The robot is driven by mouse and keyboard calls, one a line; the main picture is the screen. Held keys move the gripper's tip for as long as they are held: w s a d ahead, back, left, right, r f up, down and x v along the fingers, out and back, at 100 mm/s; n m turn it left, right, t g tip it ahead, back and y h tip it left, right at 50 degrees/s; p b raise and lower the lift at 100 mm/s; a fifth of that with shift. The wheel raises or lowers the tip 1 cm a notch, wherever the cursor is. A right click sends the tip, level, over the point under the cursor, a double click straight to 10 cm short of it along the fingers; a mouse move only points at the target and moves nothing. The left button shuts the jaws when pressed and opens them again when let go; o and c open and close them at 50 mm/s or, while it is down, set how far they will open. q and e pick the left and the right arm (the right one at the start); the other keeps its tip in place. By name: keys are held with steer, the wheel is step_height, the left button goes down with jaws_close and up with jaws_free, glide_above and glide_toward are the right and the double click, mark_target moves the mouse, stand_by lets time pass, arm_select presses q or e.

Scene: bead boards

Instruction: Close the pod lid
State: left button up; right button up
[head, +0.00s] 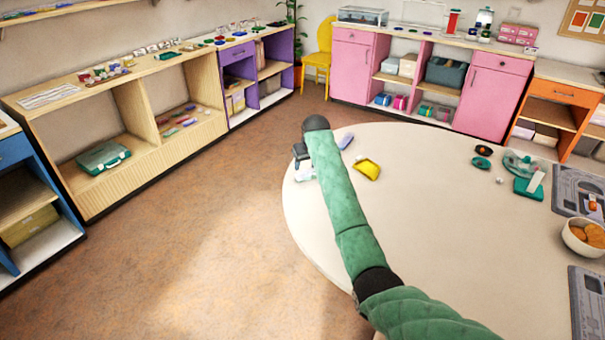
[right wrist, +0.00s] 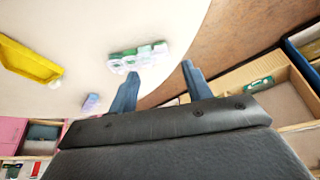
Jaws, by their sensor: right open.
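My right gripper (head: 300,153) is at the far left edge of the round table, partly hidden by my green arm. In the right wrist view its two blue fingers (right wrist: 160,70) are apart with nothing between them. A small clear-and-green object (right wrist: 138,57) lies on the table just beyond the left finger; its pale part shows below the gripper in the head view (head: 306,172). I cannot tell surely which object is the pod. My left gripper is not in view.
A yellow tray (head: 367,168) and a small purple piece (head: 345,141) lie right of my arm. Dark boards (head: 581,190) and a bowl (head: 571,240) stand at the table's right. The table's middle (head: 440,220) is clear. Open floor lies left.

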mark_target(302, 175)
arm_select(q)
step_height(302, 175, down, 6)
steer(key=p, duration=0.1)
steer(key=shift+a+f, duration=0.15)
steer(key=shift+f, duration=0.1)
arm_select(e)
steer(key=shift+x, duration=3.9)
arm_select(q)
steer(key=shift+w+p, duration=0.1)
steer(key=shift+p, duration=0.2)
arm_select(e)
steer(key=shift+r, duration=0.1)
steer(key=c, duration=1)
